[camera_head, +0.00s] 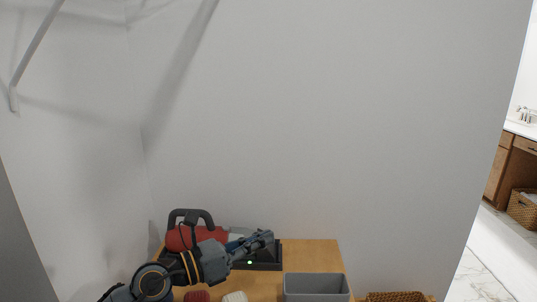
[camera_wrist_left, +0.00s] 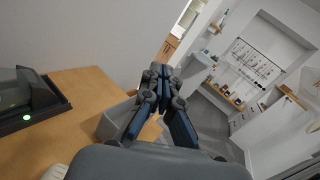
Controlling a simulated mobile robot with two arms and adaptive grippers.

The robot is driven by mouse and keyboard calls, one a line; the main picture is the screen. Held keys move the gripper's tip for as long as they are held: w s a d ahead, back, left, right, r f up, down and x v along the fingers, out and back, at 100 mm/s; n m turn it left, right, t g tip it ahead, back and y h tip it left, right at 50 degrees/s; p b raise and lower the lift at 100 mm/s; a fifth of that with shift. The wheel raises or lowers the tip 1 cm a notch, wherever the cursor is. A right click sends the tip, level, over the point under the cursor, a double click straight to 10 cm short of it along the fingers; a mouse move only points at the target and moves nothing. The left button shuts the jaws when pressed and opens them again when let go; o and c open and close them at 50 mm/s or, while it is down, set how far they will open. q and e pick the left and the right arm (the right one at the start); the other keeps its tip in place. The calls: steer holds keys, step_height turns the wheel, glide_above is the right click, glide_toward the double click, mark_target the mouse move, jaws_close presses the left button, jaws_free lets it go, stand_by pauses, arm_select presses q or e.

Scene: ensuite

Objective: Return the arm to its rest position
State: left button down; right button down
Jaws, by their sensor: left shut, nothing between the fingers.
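My left arm comes in from the bottom left of the head view, over a wooden table (camera_head: 312,252). My left gripper (camera_head: 262,238) is at its end, in front of a dark device with a small green light. In the left wrist view the fingers of my left gripper (camera_wrist_left: 160,100) are shut with nothing between them, and point away from the table toward the room. My right gripper is in neither view.
The dark device (camera_wrist_left: 28,105) sits on the table beside a grey bin (camera_head: 317,285). A red object (camera_head: 180,238), a wicker basket (camera_head: 395,297) and a white item (camera_head: 235,296) are close by. Walls stand behind and to the left. A bathroom opens at right.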

arm_select(q)
steer(key=s+a+r+n+t+y, duration=0.1)
steer(key=a+n+t+y, duration=0.25)
steer(key=n+t, duration=0.45)
steer(key=s+a+r+n+t+y, duration=0.1)
steer(key=a+n+t+y, duration=0.3)
steer(key=n, duration=0.8)
steer(key=s+a+f+n+g+y, duration=0.4)
steer(key=a+f+n+y, duration=0.15)
steer(key=f+n, duration=0.4)
steer(key=s+a+f+n+g+y, duration=0.3)
steer(key=s+a+f+n+y, duration=0.15)
steer(key=a+f+n, duration=0.4)
steer(key=s+d+f+n+g+h, duration=0.1)
steer(key=s+f+n+g, duration=0.2)
steer(key=s+f+g, duration=0.55)
steer(key=s+d+f+n+g+h, duration=0.15)
steer(key=s+f, duration=0.45)
steer(key=s, duration=0.7)
step_height(320, 180, down, 28)
steer(key=s+r+g, duration=0.1)
steer(key=s+g, duration=0.1)
steer(key=s+a+f+g+y, duration=0.1)
steer(key=s+a+f, duration=0.1)
steer(key=s+f, duration=1.3)
steer(key=shift+s+a+f, duration=0.15)
steer(key=shift+a+f, duration=0.05)
steer(key=shift+a, duration=0.15)
